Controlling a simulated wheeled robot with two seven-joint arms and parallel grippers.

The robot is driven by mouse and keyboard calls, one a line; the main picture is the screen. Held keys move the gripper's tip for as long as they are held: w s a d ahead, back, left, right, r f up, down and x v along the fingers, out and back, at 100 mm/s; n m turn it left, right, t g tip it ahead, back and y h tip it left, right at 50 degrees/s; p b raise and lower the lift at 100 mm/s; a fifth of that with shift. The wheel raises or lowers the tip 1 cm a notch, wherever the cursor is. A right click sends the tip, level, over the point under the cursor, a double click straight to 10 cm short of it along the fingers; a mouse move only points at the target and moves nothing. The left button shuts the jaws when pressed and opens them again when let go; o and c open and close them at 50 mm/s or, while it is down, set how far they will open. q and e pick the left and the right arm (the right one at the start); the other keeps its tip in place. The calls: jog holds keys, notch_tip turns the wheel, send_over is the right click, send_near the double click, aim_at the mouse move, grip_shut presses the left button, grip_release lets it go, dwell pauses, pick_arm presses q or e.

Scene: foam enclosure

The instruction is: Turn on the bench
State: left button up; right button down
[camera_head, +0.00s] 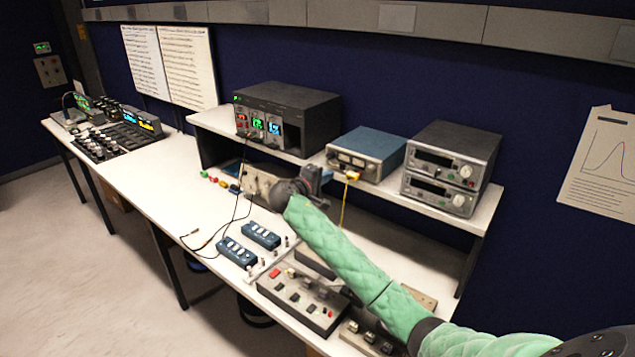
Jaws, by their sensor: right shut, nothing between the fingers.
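The white bench (165,183) runs along the wall and carries a raised shelf of instruments. My right gripper (316,177) is shut and empty, in front of the shelf edge between the black power unit and the blue box; contact cannot be told. The black power unit (290,105) has lit red, green and blue displays. The blue box (368,152) has meters and a yellow lead. Two stacked grey units (452,160) have dark displays. A beige unit (258,185) under the shelf is partly hidden by my right gripper. My left gripper is not in view.
Blue switch boxes (237,251) and a grey panel with red and black controls (300,300) lie on the bench front. A mixer-like console (112,142) with lit screens stands far left. A black cable (205,243) hangs over the bench. The floor at left is clear.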

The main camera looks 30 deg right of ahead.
aim_at(341, 169)
jog(key=x, duration=0.4)
jog(key=shift+d, duration=0.15)
jog(key=shift+w+d, duration=0.15)
jog(key=shift+d, duration=0.1)
jog(key=shift+f, duration=0.1)
